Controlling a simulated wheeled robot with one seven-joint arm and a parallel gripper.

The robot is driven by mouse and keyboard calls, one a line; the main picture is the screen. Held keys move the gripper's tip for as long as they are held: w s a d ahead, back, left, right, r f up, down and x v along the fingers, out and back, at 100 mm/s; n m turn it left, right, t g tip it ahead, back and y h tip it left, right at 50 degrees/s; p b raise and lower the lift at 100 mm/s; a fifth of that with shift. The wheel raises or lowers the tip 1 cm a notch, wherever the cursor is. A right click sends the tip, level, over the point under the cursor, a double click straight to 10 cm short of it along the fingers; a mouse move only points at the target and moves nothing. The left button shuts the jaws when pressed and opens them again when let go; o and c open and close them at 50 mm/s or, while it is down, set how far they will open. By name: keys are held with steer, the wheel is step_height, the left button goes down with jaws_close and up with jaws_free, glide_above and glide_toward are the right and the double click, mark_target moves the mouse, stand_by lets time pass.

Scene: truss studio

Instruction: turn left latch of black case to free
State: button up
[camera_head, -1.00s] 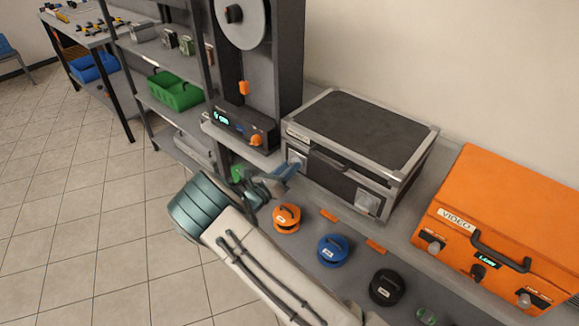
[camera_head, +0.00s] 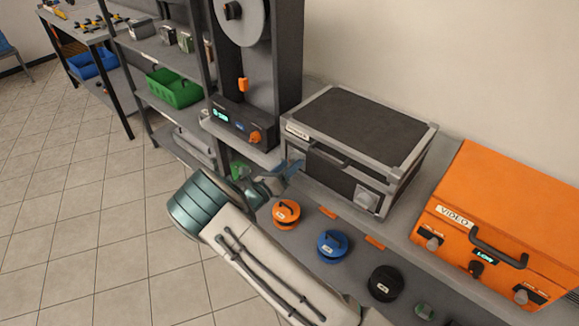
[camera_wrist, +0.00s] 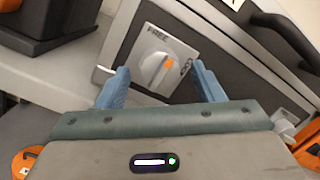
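The black case (camera_head: 365,127) with grey metal edges stands on the bench, its lid down. It also fills the upper right of the wrist view (camera_wrist: 220,60). Its left latch (camera_wrist: 156,68) is a round white knob with an orange mark on a plate lettered FREE at the upper left and another word at the right. The orange mark is on the knob's right side. My gripper (camera_wrist: 162,85) is open, its blue fingers on either side of the knob and apart from it. In the head view my gripper (camera_head: 290,172) is at the case's left front corner, covering this latch. The right latch (camera_head: 366,198) is in plain sight.
An orange case marked VIDEO (camera_head: 500,225) stands to the right. Orange (camera_head: 286,212), blue (camera_head: 332,245) and black (camera_head: 385,284) round pieces lie along the bench front. A grey machine with an orange knob (camera_head: 240,125) is close on the left.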

steer(key=shift+a, duration=0.1)
steer(key=b+v, duration=0.2)
steer(key=v, duration=1.1)
steer(key=shift+s+a, duration=0.2)
steer(key=shift+s, duration=0.1)
